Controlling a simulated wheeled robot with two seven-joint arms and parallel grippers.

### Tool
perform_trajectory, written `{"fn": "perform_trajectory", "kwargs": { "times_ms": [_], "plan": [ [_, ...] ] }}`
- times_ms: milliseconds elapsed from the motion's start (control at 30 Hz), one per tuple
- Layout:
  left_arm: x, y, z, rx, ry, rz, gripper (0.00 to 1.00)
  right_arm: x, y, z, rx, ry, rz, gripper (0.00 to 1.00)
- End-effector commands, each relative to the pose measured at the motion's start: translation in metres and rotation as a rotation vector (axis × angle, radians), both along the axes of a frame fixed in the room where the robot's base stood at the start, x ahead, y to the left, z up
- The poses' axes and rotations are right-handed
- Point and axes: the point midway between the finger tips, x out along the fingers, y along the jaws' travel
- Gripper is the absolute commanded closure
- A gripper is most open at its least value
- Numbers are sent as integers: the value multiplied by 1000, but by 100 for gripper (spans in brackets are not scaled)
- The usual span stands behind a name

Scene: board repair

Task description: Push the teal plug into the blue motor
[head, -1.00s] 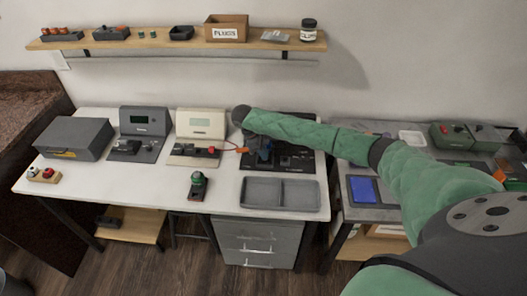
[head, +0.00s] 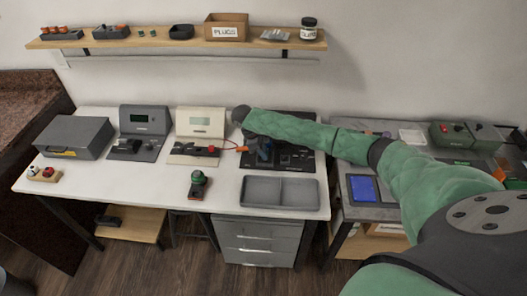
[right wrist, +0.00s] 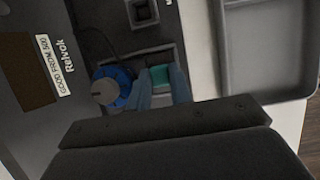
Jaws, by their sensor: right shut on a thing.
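The blue motor (right wrist: 122,84) shows in the right wrist view as a round blue body with a grey round part. It sits in a dark fixture. The teal plug (right wrist: 160,76) is just to its right, between the fingertips of my right gripper (right wrist: 163,85). The gripper is shut on the plug, and the fingers hide part of it. I cannot tell how far the plug is into the motor. In the head view my right gripper (head: 262,152) is over the dark board (head: 298,160), and the plug is too small to make out. My left gripper is not in view.
A grey two-part tray (head: 280,205) lies in front of the dark board. A cream tester (head: 200,122) and a dark tester (head: 144,119) stand to the left. A green-topped device (head: 198,186) stands near the front edge.

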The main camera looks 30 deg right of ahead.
Motion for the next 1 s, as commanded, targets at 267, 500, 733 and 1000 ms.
{"fn": "perform_trajectory", "kwargs": {
  "times_ms": [267,500,733,1000],
  "plan": [
    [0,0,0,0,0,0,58,0,0,-3,0,0,0,100],
    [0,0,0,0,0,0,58,0,0,-3,0,0,0,77],
    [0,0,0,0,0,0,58,0,0,-3,0,-1,0,54],
    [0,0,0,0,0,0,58,1,-1,-2,-1,-3,-1,54]
  ]
}}
